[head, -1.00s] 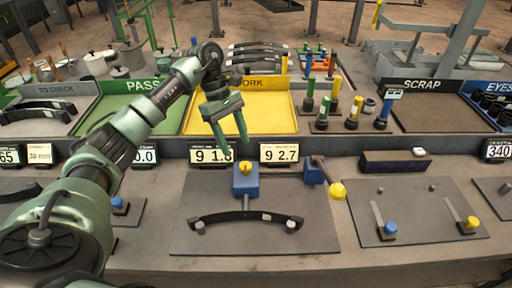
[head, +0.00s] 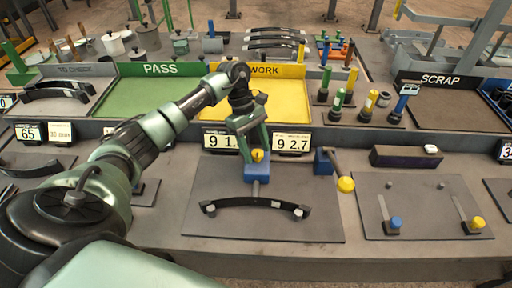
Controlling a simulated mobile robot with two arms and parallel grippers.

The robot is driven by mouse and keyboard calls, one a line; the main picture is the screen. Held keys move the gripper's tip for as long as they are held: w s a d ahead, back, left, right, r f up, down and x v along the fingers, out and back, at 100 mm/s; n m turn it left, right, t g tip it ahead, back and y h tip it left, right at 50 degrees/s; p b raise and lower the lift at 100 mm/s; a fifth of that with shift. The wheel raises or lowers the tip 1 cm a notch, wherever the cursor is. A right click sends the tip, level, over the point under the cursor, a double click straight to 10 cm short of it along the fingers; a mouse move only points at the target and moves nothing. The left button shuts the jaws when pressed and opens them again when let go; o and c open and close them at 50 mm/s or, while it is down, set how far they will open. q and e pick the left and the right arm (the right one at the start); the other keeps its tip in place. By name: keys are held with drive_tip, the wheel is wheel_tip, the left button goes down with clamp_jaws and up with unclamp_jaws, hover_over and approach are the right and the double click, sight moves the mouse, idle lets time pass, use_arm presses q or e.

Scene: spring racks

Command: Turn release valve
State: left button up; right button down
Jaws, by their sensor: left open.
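A blue block with a small yellow knob (head: 257,156) on top stands at the back of the grey fixture plate (head: 310,226). My left gripper (head: 253,150) is open, pointing down, with its green fingers around or right at the knob; I cannot tell whether they touch it. A second blue block (head: 323,161) to the right carries a lever with a yellow ball (head: 345,184). Which of the two is the release valve is not marked. A black curved leaf spring (head: 254,203) lies across the plate in front. My right gripper is not in view.
Two number displays (head: 291,142) stand behind the plate; my left gripper partly covers the left one. Behind them lie the yellow work tray (head: 284,103) and green pass tray (head: 135,101). A plate with blue and yellow levers (head: 396,223) is at right.

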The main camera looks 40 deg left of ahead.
use_arm(q)
drive_tip(key=c, duration=0.9)
clamp_jaws()
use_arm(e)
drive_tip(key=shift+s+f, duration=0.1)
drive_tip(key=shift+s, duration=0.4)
